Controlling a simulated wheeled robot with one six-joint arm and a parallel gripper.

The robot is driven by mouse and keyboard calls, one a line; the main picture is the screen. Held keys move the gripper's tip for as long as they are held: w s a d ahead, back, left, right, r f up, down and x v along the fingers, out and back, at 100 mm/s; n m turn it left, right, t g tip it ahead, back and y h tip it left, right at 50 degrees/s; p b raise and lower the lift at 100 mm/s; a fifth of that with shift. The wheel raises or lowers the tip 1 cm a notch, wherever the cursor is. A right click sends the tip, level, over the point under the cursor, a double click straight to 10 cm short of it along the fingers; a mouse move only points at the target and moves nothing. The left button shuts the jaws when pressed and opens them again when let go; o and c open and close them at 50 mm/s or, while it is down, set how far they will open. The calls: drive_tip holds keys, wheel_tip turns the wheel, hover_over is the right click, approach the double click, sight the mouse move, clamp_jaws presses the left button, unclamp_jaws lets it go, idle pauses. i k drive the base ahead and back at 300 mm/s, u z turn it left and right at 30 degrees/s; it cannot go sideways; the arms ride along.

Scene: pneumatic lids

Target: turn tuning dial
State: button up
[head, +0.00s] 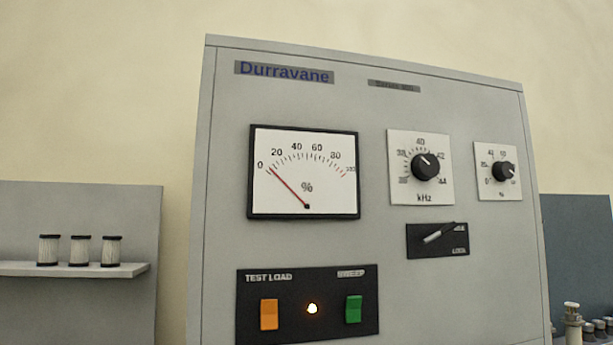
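The tuning dial (426,166) is a black round knob on a white square plate marked kHz, on the upper right part of the grey panel (375,285) labelled Durravane. Its white pointer line points up and to the left, a little left of the 40 mark. A smaller black dial (503,171) on its own white plate, with a % mark, sits to its right. Below the tuning dial is a black lock plate with a grey lever (438,233), tilted up to the right. My gripper is not in view.
A meter (305,173) at the panel's left has its red needle near 0. Below are an orange switch (269,314), a lit lamp (312,308) and a green switch (353,309). A shelf (75,269) with three small cylinders stands left. Several small fittings stand at lower right.

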sight(424, 167)
drive_tip(key=k, duration=0.5)
drive_tip(key=u, duration=1.3)
drive_tip(key=i, duration=1.15)
drive_tip(key=z, duration=2.45)
